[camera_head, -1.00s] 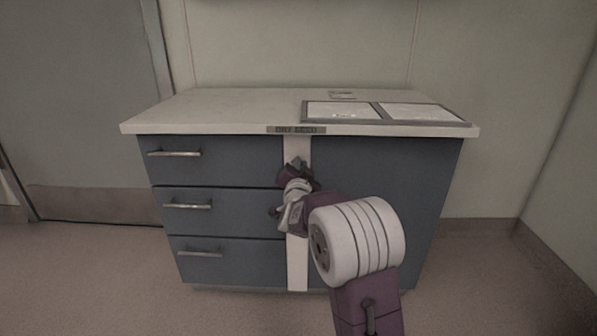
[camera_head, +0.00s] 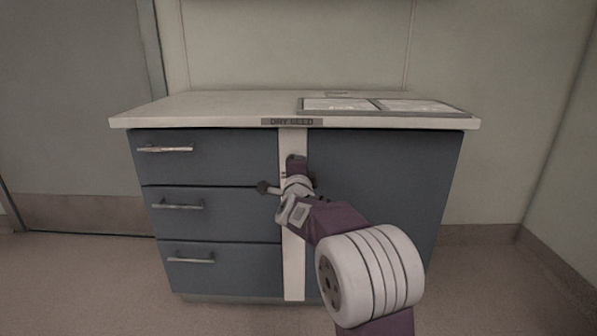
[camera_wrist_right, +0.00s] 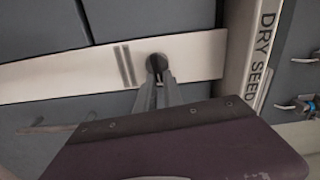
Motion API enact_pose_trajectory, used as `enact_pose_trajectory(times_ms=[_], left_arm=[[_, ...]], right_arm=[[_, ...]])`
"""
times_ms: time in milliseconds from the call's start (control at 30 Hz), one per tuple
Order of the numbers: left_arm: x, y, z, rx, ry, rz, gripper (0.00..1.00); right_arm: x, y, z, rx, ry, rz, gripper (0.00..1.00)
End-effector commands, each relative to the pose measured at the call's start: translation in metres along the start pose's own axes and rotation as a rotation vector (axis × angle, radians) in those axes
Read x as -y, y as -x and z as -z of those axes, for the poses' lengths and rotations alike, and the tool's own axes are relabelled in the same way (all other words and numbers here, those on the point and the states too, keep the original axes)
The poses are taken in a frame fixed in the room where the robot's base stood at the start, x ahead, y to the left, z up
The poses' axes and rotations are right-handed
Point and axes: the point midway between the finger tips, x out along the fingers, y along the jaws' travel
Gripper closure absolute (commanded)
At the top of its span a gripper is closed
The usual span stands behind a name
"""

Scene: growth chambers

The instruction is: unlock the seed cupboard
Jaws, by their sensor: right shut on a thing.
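The seed cupboard (camera_head: 380,180) has a plain blue-grey door at the right, with a pale upright strip (camera_head: 294,265) along its left side. A "DRY SEED" label (camera_head: 291,122) sits above the strip and also shows in the right wrist view (camera_wrist_right: 264,45). My right gripper (camera_head: 297,165) is at the upper strip. In the right wrist view its fingers (camera_wrist_right: 163,95) are shut on a small key, mostly hidden between them, at a dark round lock (camera_wrist_right: 155,62) in the strip. How far the key is turned cannot be seen. My left gripper is out of view.
Three drawers with bar handles (camera_head: 165,148) fill the left side and look shut. Framed panels (camera_head: 385,106) lie on the pale countertop (camera_head: 200,107). Small blue and red items (camera_wrist_right: 300,104) show at the wrist view's right edge. The floor in front is free.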

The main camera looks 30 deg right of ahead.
Motion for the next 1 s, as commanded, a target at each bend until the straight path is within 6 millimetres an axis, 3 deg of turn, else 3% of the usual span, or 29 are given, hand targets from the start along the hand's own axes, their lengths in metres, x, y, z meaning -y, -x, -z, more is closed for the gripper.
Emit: enact_pose_trajectory(times_ms=[233,833,867,900,1000], left_arm=[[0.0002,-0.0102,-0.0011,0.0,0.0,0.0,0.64],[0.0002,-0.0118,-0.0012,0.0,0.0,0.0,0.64],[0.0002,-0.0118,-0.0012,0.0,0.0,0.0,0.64],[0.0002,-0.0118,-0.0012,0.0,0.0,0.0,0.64],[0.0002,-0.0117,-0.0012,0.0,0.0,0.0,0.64]], right_arm=[[-0.0044,0.0001,-0.0002,0.0,-0.087,-0.003,1.0],[-0.004,0.0,-0.0003,0.0,-0.118,-0.004,1.0],[-0.004,0.0,-0.0003,0.0,-0.117,-0.004,0.8],[-0.004,0.0,-0.0003,0.0,-0.117,-0.004,0.69],[-0.0035,0.0,-0.0003,0.0,-0.117,-0.003,0.67]])
